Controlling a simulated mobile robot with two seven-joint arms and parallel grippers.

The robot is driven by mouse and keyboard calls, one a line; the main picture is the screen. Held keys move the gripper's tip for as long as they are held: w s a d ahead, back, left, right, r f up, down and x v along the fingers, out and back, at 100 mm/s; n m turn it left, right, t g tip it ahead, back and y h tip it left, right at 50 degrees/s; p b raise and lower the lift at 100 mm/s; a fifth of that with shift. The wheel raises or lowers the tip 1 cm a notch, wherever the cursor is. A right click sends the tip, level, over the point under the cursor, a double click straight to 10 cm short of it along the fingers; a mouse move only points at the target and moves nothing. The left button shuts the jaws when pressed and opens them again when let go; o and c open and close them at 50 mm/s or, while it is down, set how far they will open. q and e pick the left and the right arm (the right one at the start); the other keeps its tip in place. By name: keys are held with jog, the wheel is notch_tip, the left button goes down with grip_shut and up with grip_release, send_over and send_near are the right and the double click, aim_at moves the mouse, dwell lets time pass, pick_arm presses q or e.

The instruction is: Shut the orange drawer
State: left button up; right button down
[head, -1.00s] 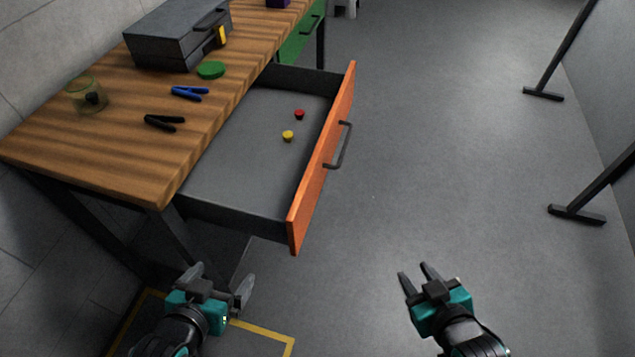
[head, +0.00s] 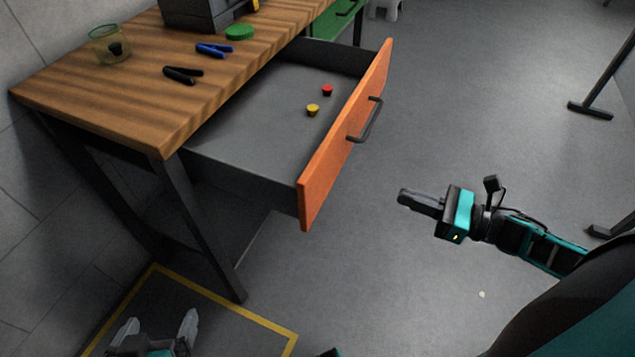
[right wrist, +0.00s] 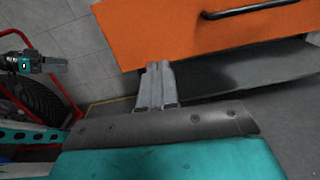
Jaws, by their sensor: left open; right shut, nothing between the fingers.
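The orange drawer (head: 346,136) stands pulled out from the wooden bench, with its dark handle (head: 366,120) on the front face. A red piece (head: 327,90) and a yellow piece (head: 312,110) lie inside it. My right gripper (head: 402,197) is shut and empty, to the right of the drawer front and apart from it, pointing left. In the right wrist view the orange front (right wrist: 205,30) and part of the handle (right wrist: 250,8) show beyond the closed fingers (right wrist: 156,68). My left gripper (head: 160,326) is open at the bottom left, low in front of the bench.
The wooden bench top (head: 130,115) holds a glass jar (head: 110,44), a black clamp (head: 183,75), a blue clamp (head: 214,50), a green disc (head: 240,32) and a dark case (head: 205,14). A green drawer (head: 335,20) is farther back.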

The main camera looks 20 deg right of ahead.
jog(key=n, duration=0.1)
pick_arm(q)
jog(key=shift+a+f+b, duration=0.1)
jog(key=shift+f+b, duration=0.3)
jog(key=shift+b, duration=0.05)
pick_arm(e)
send_near(330, 172)
jog(key=x, duration=0.7)
jog(key=shift+s+r, duration=0.1)
jog(key=shift+r, duration=0.1)
jog(key=shift+a, duration=0.1)
